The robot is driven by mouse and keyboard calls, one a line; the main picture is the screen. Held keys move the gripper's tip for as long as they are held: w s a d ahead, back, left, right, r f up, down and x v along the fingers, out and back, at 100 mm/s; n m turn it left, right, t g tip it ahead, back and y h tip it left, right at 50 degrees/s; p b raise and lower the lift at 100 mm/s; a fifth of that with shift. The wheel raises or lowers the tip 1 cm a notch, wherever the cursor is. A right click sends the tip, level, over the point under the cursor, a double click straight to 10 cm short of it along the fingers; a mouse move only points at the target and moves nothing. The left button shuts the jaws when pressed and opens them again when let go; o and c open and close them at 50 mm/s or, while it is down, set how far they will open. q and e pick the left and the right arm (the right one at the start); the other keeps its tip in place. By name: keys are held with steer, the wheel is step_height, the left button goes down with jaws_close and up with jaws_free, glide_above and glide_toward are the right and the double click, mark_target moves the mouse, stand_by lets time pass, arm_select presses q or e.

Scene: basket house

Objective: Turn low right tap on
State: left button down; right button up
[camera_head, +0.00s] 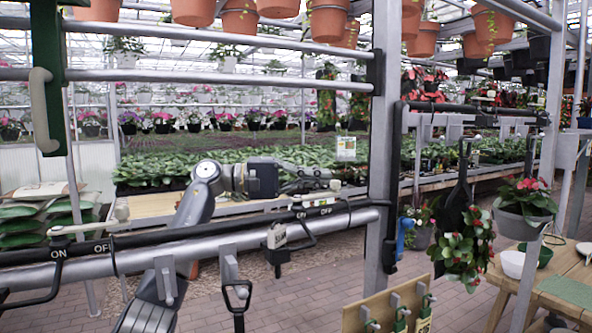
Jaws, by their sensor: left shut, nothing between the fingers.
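A black pipe (190,235) runs along the low rail and carries two ON/OFF labels. The left label (78,249) has a pale tap lever (88,228) above it. The right label (313,212) is near the upright post. A small fitting, perhaps that tap's lever, shows above it, but its setting is too small to tell. My left gripper (336,184) is shut and empty, pointing right just above the right label in the picture. I cannot tell whether it touches the fitting. My right gripper is not in view.
A grey upright post (383,130) stands just right of my left gripper. Tools hang below the rail, and a leafy hanging plant (462,245) is further right. A wooden table (555,285) stands at the right. Brick floor is open below.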

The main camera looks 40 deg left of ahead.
arm_select(q)
steer(key=s+d, duration=0.1)
steer(key=s+d+p, duration=0.1)
steer(key=d, duration=0.1)
steer(key=shift+s, duration=0.1)
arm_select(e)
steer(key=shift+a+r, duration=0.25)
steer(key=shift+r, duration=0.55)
arm_select(q)
steer(key=shift+s, duration=0.1)
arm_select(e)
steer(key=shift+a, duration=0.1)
arm_select(q)
steer(key=shift+d+m+g+h, duration=0.3)
steer(key=shift+g+h, duration=0.1)
steer(key=shift+g, duration=0.1)
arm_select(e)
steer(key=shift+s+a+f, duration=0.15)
